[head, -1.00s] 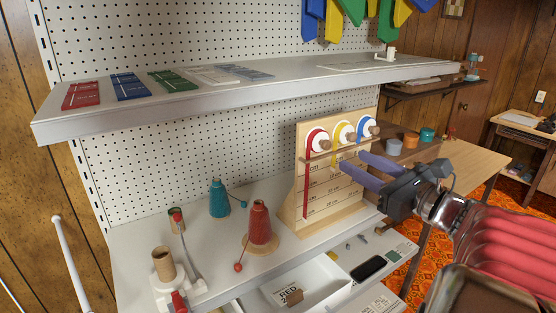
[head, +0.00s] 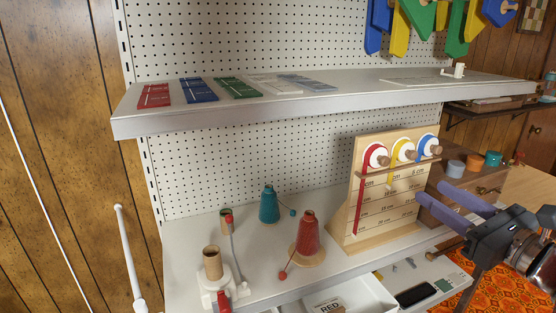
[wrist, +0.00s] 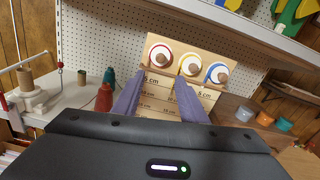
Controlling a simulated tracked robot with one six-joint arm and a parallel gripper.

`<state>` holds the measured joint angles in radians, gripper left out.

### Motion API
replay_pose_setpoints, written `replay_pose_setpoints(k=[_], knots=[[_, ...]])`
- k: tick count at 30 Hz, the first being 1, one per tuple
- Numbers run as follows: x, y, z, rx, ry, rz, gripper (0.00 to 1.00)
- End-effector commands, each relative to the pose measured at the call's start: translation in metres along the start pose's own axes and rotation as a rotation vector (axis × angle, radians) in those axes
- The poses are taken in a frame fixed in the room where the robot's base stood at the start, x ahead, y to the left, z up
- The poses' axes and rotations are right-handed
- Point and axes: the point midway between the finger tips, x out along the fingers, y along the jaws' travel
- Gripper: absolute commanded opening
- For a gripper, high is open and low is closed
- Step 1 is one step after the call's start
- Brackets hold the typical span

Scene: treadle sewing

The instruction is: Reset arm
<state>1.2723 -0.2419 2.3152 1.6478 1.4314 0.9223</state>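My gripper (head: 452,202) is at the right in the head view, its two purple fingers apart with nothing between them. It points toward a wooden measuring board (head: 345,226) on the lower shelf. The board holds red (head: 376,157), yellow (head: 403,152) and blue (head: 429,146) ribbon spools, with ribbon hanging down past cm marks. In the wrist view the fingers (wrist: 160,100) frame the board (wrist: 184,70) from a little distance. No contact shows.
Red (head: 308,238) and teal (head: 269,205) thread cones and a white winder (head: 216,284) stand on the lower shelf. An upper shelf (head: 330,100) carries coloured cards. A wooden box (head: 440,195) stands right of the board.

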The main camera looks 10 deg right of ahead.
Motion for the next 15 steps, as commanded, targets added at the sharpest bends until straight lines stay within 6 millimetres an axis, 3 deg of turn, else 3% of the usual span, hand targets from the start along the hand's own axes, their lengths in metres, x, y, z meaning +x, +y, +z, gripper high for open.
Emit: replay_pose_setpoints(k=[5, 8, 15], knots=[[0.006, 0.008, -0.003, -0.012, 0.017, 0.029, 0.39], [0.016, 0.025, -0.009, -0.037, 0.051, 0.086, 0.39], [0.047, 0.095, -0.034, -0.169, 0.189, 0.325, 0.39]])
